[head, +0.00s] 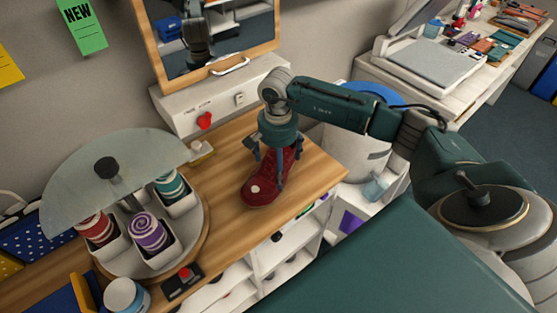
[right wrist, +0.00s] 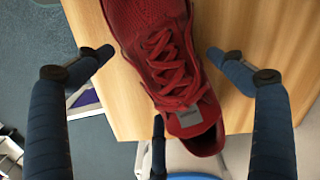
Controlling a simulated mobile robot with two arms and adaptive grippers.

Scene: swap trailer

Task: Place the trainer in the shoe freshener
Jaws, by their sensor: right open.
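The red trainer (head: 262,188) rests on the wooden tabletop near its right end, its toe towards the front. My right gripper (head: 268,166) is above it, pointing down, with its fingers around the rear part of the shoe. In the right wrist view the trainer (right wrist: 165,50) has red laces and a grey tongue tab. The right gripper (right wrist: 160,55) is open there, its side fingers apart from the shoe and a third finger near the heel. My left gripper is out of view.
A round carousel (head: 205,222) with coloured rolls under a clear cover stands on the left. A red-button box (head: 182,281) and white jar (head: 127,296) sit in front. The tabletop between carousel and trainer is clear.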

